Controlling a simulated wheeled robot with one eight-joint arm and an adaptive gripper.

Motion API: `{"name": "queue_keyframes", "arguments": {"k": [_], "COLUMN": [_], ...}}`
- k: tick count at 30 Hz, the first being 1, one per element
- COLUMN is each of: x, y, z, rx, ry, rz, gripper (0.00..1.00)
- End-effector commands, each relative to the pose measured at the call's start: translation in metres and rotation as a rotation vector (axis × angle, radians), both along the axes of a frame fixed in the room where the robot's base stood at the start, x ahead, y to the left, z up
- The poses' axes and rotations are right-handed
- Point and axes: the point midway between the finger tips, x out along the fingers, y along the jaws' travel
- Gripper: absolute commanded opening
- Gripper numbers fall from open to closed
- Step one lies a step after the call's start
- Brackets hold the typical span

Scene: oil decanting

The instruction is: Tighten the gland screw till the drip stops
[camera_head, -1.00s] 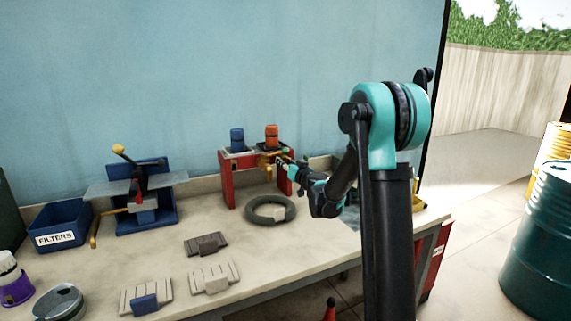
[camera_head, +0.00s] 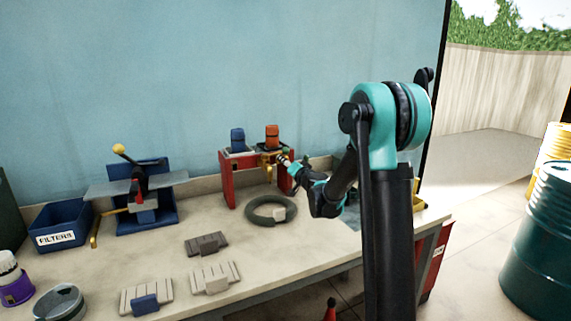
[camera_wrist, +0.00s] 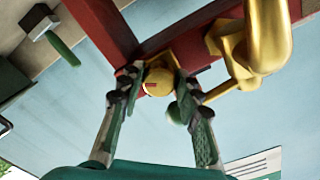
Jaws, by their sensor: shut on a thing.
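My gripper (camera_wrist: 158,92) is shut on a round yellow knob-like piece, the gland screw (camera_wrist: 157,80), which has a small red mark on its face. The piece sits between the two fingertips in the wrist view. Beside it runs a thick brass pipe and valve body (camera_wrist: 262,45) on the red stand. In the head view my gripper (camera_head: 287,164) is at the right side of the red stand (camera_head: 228,180), close to the brass valve (camera_head: 270,157) under the orange container (camera_head: 272,137). No drip can be made out.
A blue container (camera_head: 237,139) stands on the red stand. A dark ring (camera_head: 252,216) lies before it. Grey blocks (camera_head: 206,244) lie on the bench. A blue lever fixture (camera_head: 160,215) and a filters bin (camera_head: 62,225) stand left.

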Motion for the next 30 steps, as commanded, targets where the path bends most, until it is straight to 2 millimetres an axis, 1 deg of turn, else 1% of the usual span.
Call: {"name": "queue_keyframes", "arguments": {"k": [11,12,15,17,26,30], "x": [-0.0002,-0.0002,-0.0002,-0.0002,-0.0001,0.0001], "y": [-0.0004,-0.0004,-0.0004,-0.0004,-0.0001,-0.0002], "z": [-0.0001,-0.0001,-0.0001,-0.0001,-0.0001,-0.0002], "rx": [0.005,0.005,0.004,0.004,-0.001,-0.052], "ry": [0.002,0.002,0.003,0.003,0.000,-0.024], "rz": [-0.001,-0.001,-0.001,-0.001,0.000,0.000], "gripper": [0.05,0.36,0.48,0.55,0.55,0.55]}}
